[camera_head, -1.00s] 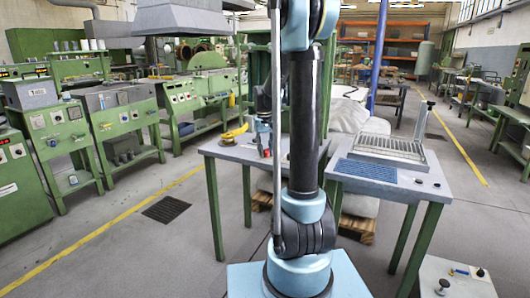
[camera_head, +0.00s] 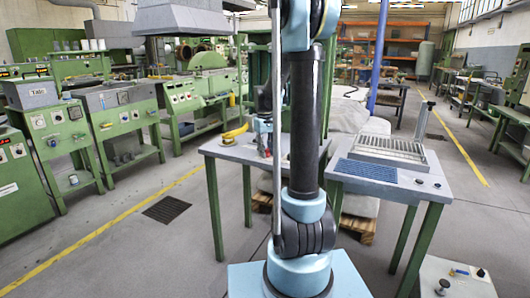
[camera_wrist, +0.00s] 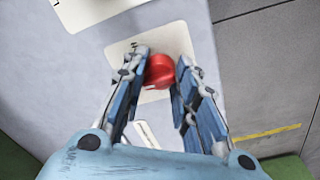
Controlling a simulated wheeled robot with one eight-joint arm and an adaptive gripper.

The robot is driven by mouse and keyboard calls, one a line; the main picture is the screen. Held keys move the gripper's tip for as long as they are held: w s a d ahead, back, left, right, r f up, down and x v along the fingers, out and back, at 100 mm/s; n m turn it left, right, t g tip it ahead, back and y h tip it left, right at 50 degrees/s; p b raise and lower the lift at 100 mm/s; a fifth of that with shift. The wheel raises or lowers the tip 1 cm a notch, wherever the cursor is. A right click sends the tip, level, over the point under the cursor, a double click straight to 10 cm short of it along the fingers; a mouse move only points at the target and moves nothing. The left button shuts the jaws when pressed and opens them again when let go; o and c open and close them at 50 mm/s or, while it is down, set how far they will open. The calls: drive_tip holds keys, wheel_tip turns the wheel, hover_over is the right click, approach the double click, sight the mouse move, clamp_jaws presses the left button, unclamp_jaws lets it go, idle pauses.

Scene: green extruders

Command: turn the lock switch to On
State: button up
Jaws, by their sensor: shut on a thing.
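The lock switch is a round red knob (camera_wrist: 160,74) on a cream square plate (camera_wrist: 121,50) in the wrist view. My gripper (camera_wrist: 163,60) is shut on the knob, with one finger on its left side and one on its right. Marks beside the knob are partly covered by the fingers and too small to read. In the head view my gripper (camera_head: 265,142) is low at the left part of the grey-topped table (camera_head: 220,150), partly behind my arm. The knob's setting cannot be told.
A yellow curved object (camera_head: 235,132) lies on the table left of my gripper. A second table (camera_head: 398,187) with a metal grate stands to the right. In the wrist view a second cream plate (camera_wrist: 92,8) lies at the upper left. Green machines line the left side.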

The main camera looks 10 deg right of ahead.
drive_tip(key=o, duration=1)
drive_tip(key=shift+o, duration=0.2)
wheel_tip(320, 180, up, 12)
drive_tip(key=shift+a, duration=0.25)
drive_tip(key=shift+f, duration=0.1)
drive_tip(key=s+f+m, duration=0.1)
drive_tip(key=s+f, duration=0.4)
drive_tip(key=s, duration=0.6)
drive_tip(key=s+f+m+t, duration=0.1)
drive_tip(key=s+f, duration=0.5)
drive_tip(key=s, duration=0.6)
drive_tip(key=s+f+m+t, duration=0.1)
drive_tip(key=s+f, duration=0.5)
drive_tip(key=s, duration=0.6)
drive_tip(key=shift+d+m+y, duration=0.2)
drive_tip(key=shift+m+y, duration=0.1)
drive_tip(key=shift+m, duration=0.2)
